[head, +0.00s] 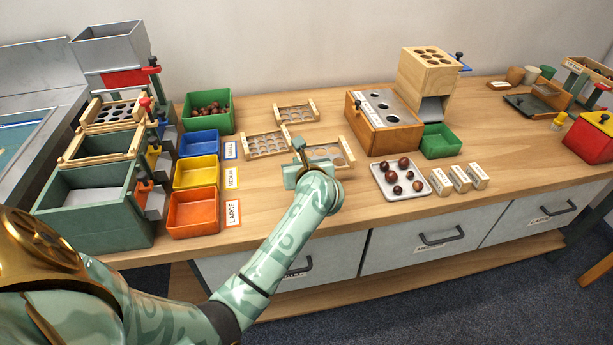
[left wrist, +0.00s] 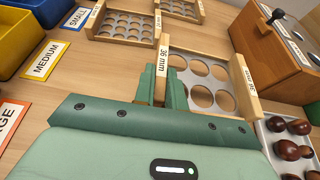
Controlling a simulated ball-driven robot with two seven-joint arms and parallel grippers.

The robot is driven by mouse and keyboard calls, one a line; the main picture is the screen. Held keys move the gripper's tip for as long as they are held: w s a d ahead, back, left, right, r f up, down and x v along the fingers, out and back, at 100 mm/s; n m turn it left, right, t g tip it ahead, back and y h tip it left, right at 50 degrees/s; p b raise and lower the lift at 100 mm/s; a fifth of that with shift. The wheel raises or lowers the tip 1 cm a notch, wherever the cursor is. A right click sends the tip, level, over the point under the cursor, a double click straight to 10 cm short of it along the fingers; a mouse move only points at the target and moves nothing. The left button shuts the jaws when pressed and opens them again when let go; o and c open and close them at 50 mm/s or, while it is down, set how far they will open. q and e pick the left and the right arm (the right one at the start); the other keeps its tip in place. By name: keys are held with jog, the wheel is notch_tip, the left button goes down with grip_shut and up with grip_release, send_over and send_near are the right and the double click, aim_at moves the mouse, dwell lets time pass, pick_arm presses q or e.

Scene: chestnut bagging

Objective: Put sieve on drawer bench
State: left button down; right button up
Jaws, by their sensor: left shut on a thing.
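The sieve (left wrist: 195,82), a metal plate with large round holes and wooden end bars, is labelled 36 mm on the bar in my grip. In the head view the same sieve (head: 335,157) is at the middle of the drawer bench (head: 262,207). My left gripper (head: 301,158) is shut on its left bar; the fingers (left wrist: 162,88) sit either side of that bar in the left wrist view. The sieve looks on or just above the bench top; I cannot tell which. My right gripper is not in view.
Two other sieves (head: 265,145) (head: 296,112) lie behind. Green, blue, yellow and orange bins (head: 193,225) stand left, beside a stacked sorter (head: 95,213). A wooden box (head: 378,137) and a tray of chestnuts (head: 416,194) stand right. Bare bench lies in front of the sieve.

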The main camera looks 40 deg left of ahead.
pick_arm(q)
jog(key=f, duration=0.1)
jog(key=f+b, duration=0.2)
jog(key=f, duration=0.1)
jog(key=shift+w, duration=0.35)
jog(key=shift+f, duration=0.1)
jog(key=shift+r, duration=0.2)
jog(key=c, duration=1.9)
grip_release()
jog(key=shift+f, duration=0.2)
jog(key=o, duration=0.4)
jog(key=shift+o, duration=0.2)
jog(key=shift+r, duration=0.1)
